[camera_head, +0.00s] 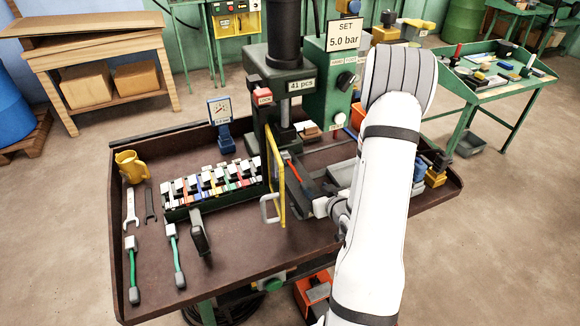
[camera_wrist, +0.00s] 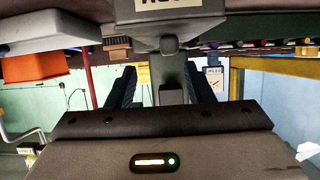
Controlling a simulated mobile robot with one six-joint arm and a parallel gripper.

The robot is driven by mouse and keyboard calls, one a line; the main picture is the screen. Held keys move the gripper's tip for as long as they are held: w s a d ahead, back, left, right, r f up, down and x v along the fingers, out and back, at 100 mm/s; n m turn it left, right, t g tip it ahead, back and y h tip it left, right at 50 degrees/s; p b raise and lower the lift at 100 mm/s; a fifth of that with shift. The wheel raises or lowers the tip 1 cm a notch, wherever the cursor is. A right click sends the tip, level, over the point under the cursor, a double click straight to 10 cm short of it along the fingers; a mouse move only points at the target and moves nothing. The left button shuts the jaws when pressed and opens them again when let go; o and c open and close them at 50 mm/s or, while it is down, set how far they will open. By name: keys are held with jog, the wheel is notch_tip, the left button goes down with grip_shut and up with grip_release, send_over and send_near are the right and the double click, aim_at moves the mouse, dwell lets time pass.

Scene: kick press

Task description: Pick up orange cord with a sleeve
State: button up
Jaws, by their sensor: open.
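A dark rack (camera_head: 176,214) on the brown bench holds several short cords with white or grey ends in different colours. My arm hides part of the bench's right side.
A green press (camera_head: 329,82) stands at the back middle, with a yellow guard frame (camera_head: 281,190) between rack and gripper. The front bench is fairly clear.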

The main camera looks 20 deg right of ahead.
aim_at(305, 184)
jog(key=p+x, duration=0.1)
jog(key=x, duration=0.2)
jog(key=a+p+x, duration=0.1)
jog(key=x, duration=0.2)
jog(key=shift+w+a+f, duration=0.15)
jog(key=shift+w+f, duration=0.05)
jog(key=shift+w, duration=0.1)
jog(key=shift+c, duration=0.5)
grip_shut()
jog(key=shift+r, duration=0.15)
